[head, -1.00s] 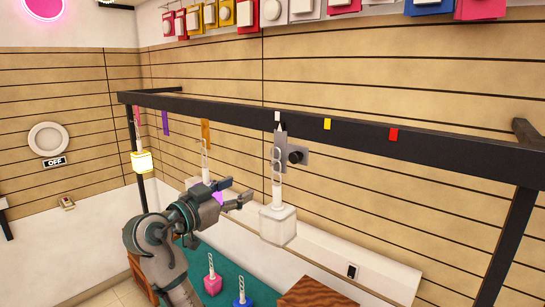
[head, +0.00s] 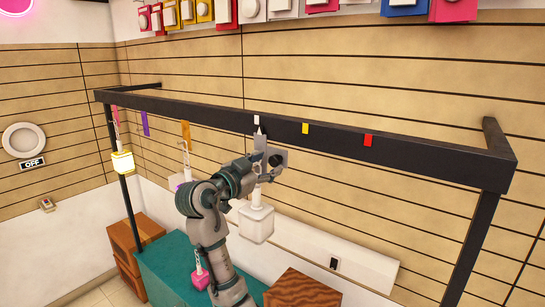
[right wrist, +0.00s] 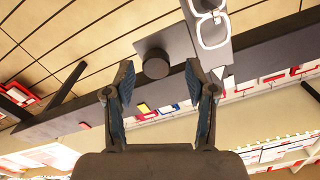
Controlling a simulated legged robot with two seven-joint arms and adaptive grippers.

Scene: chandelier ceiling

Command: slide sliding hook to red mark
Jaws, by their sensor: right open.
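The sliding hook (head: 261,142) is a grey plate with a pointed tip, hanging from the black beam (head: 200,112) at the white mark (head: 257,119). Its dark round knob (head: 277,160) sticks out from a square plate. The red mark (head: 368,140) is further right on the beam, past the yellow mark (head: 305,128). My right gripper (head: 268,170) is at the hook and hides part of it. In the right wrist view my gripper (right wrist: 159,72) is open, with the knob (right wrist: 155,66) showing between the fingertips. Contact cannot be told. My left gripper is not in view.
A white block-shaped lamp (head: 257,224) hangs by a chain below the hook. A lit yellow lamp (head: 122,162) hangs at the beam's left end. A pink pendant (head: 200,278) is low by my arm. The beam right of the hook is clear.

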